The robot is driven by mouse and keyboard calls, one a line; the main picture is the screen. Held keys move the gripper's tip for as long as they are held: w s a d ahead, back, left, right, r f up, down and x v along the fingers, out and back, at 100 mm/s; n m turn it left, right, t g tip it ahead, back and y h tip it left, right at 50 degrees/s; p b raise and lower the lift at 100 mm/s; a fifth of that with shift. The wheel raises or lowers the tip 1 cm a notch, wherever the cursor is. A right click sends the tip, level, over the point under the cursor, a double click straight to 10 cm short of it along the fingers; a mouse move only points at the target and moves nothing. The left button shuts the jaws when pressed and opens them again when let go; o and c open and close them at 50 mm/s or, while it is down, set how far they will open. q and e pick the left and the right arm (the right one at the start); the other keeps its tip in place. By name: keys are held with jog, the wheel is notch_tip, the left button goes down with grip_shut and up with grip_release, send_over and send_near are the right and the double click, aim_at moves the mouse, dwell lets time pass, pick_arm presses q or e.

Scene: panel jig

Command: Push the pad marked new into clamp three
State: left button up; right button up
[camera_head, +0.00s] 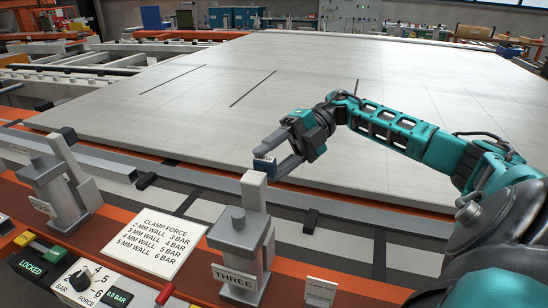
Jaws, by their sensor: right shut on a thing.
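Clamp three (238,248) is a grey metal block with a knob and a tall upright post, and a plate reading THREE on its front. It stands on the orange rail at the bottom middle. My left gripper is not in view.
Another clamp (58,190) stands at the left. A clamp force card (158,240), a control box with a dial (80,281) and a small white card (320,291) sit along the front rail. A large pale panel (215,95) lies flat behind, mostly clear.

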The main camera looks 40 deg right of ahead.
jog(key=shift+s+a+p, duration=0.2)
jog(key=shift+s+a, duration=0.1)
jog(key=shift+a, duration=0.25)
jog(key=shift+s+a+p, duration=0.15)
jog(key=shift+s+a, duration=0.1)
jog(key=shift+a, duration=0.25)
jog(key=o, duration=1.2)
jog(key=shift+f, duration=0.1)
jog(key=shift+o, duration=0.2)
jog(key=v, duration=0.2)
jog(key=shift+d, duration=0.35)
jog(key=w+b+v, duration=0.1)
jog(key=v, duration=0.9)
jog(key=shift+s, duration=0.45)
jog(key=shift+d, duration=0.1)
